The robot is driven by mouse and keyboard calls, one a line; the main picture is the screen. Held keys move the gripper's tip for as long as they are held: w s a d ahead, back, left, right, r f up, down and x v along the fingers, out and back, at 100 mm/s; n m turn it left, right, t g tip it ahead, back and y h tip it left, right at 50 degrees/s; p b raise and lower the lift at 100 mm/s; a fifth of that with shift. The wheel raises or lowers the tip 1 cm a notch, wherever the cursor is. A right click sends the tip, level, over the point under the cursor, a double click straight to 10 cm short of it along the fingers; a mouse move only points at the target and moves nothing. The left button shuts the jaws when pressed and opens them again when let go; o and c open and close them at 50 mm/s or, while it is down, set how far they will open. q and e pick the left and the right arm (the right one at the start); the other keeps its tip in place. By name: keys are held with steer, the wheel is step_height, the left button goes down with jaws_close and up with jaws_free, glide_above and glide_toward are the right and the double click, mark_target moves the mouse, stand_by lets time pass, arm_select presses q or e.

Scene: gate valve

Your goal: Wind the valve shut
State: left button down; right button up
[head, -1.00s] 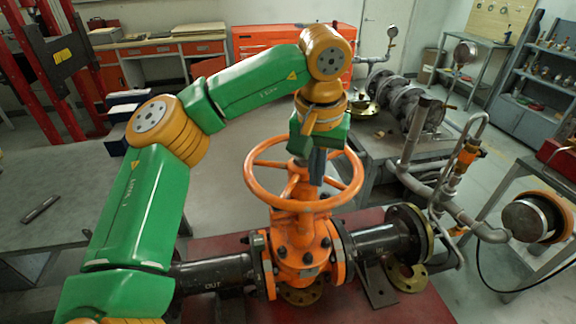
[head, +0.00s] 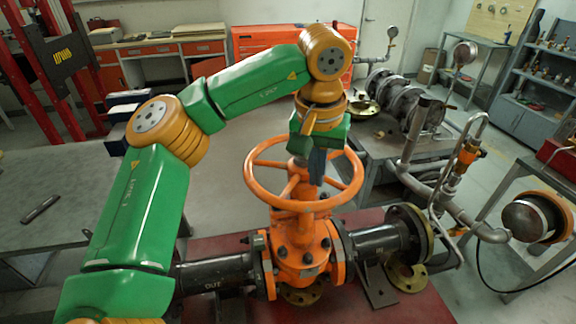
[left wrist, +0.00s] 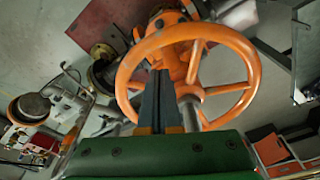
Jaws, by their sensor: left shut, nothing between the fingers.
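The orange gate valve (head: 298,250) stands in a black pipe run, with its spoked orange handwheel (head: 256,193) lying flat on top. The handwheel also fills the middle of the left wrist view (left wrist: 240,44). My left gripper (head: 317,180) points down into the wheel from above, inside the rim and beside the central stem. In the left wrist view its dark fingers (left wrist: 158,80) are together with nothing between them, and they reach between spokes near the grey stem (left wrist: 190,112). Whether they touch a spoke cannot be told. My right gripper is not in view.
The valve sits on a dark red base plate (head: 425,300). A gauge pipe assembly (head: 460,212) and flanged fittings (head: 405,105) stand to the right. A grey table (head: 60,200) is at left, and an orange tool cabinet (head: 270,42) stands at the back.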

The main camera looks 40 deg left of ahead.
mark_target(261, 164)
arm_select(q)
steer(key=shift+f+b, duration=1.95)
steer(key=shift+f, duration=0.85)
steer(key=a+p, duration=0.2)
steer(key=a, duration=0.2)
steer(key=a+p, duration=0.2)
steer(key=a, duration=0.3)
steer(key=w+a+p, duration=0.1)
steer(key=a+p, duration=0.2)
steer(key=a, duration=0.2)
steer(key=shift+w+r, duration=0.1)
steer(key=shift+r, duration=0.15)
steer(key=shift+w+a+f, duration=0.1)
steer(key=shift+w+a, duration=0.3)
steer(key=shift+w, duration=0.15)
steer(key=shift+w+f, duration=0.1)
steer(key=shift+f, duration=0.05)
